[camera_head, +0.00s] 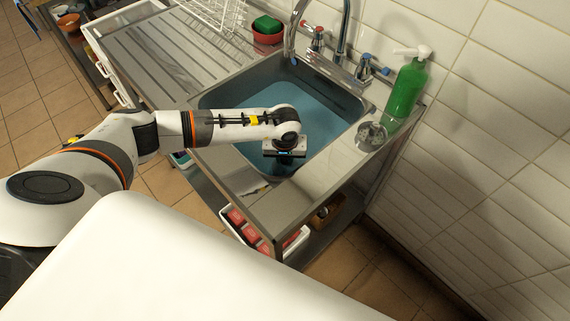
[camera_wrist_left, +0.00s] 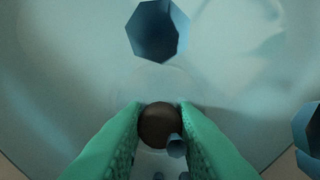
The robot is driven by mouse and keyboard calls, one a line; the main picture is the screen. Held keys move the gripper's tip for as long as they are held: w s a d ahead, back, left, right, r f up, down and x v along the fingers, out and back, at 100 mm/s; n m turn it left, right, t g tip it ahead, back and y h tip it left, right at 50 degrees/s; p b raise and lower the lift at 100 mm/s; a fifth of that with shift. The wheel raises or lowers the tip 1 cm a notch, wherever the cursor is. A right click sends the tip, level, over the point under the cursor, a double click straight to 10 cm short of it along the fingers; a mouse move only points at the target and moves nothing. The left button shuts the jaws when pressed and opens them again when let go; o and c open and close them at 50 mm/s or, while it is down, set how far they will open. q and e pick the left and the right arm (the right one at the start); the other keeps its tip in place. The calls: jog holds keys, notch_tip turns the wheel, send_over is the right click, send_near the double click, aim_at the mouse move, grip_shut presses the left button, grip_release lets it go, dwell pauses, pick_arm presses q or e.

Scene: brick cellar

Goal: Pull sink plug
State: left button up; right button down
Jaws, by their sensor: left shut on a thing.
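The sink (camera_head: 222,98) holds blue water (camera_head: 270,98). My left gripper (camera_head: 284,158) points down into the basin near its front edge, and its fingertips are hidden from the head view. In the left wrist view its teal-looking fingers (camera_wrist_left: 159,115) are shut on a dark brown round knob, which I take to be the sink plug (camera_wrist_left: 155,125). The plug's lower part and the drain are not clear. A faint pale ring shows on the sink floor just beyond it. My right gripper is not in view.
Faceted dark blue shapes (camera_wrist_left: 157,30) show in the wrist view; I cannot tell what they are. The tap (camera_head: 343,40) stands behind the basin. A green soap bottle (camera_head: 405,88) and a metal strainer-like item (camera_head: 371,135) are at right. A ribbed drainboard (camera_head: 160,60) is at left.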

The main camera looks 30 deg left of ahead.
pick_arm(q)
notch_tip(320, 180, up, 8)
jog(key=shift+r, duration=0.1)
notch_tip(320, 180, up, 19)
jog(key=p, duration=0.9)
jog(key=shift+r, duration=0.15)
